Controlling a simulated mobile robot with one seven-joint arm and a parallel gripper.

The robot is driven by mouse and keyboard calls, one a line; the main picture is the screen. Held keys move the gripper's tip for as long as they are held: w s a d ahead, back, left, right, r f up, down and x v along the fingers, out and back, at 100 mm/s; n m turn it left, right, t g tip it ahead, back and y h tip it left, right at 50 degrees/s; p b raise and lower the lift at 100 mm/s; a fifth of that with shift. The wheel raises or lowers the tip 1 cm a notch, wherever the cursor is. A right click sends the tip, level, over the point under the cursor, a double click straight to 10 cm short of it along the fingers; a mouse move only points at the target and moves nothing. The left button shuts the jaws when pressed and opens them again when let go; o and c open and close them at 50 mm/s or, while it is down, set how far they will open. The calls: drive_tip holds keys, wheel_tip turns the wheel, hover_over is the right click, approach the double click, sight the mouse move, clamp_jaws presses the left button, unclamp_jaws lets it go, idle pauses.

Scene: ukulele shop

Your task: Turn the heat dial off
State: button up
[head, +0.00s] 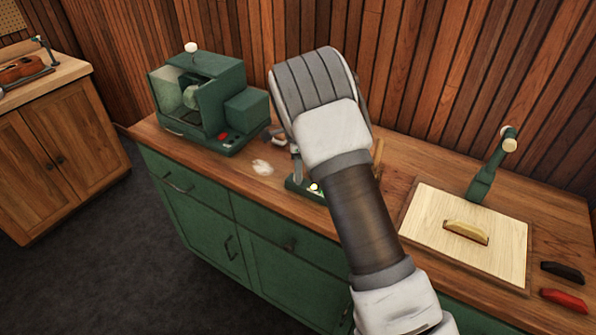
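A small green device (296,188) stands on the wooden counter, mostly hidden behind my arm. A small pale, bright round part (314,187) shows on its front, right at the edge of my arm. I cannot tell whether it is the heat dial or a lamp, and I can read no setting. My arm rises from the lower right and bends over this device. My gripper is largely hidden behind the arm. Grey metal pieces (296,164) show just above the device, but I cannot tell whether they belong to the gripper. No grip on anything is visible.
A green machine with a red button (222,136) stands on the counter (232,174) to the left. A pale board (421,228) with a yellow-handled block (466,232) lies right, before a green stand (482,184). Black (562,272) and red (565,300) pieces lie far right.

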clamp_jaws()
drive_tip(key=shift+n, duration=0.3)
drive_tip(key=n+b, duration=0.1)
drive_tip(key=n, duration=0.3)
drive_tip(key=n+b, duration=0.1)
drive_tip(key=n, duration=0.9)
drive_tip(key=shift+b, duration=0.4)
drive_tip(key=n, duration=0.5)
drive_tip(key=shift+n, duration=0.4)
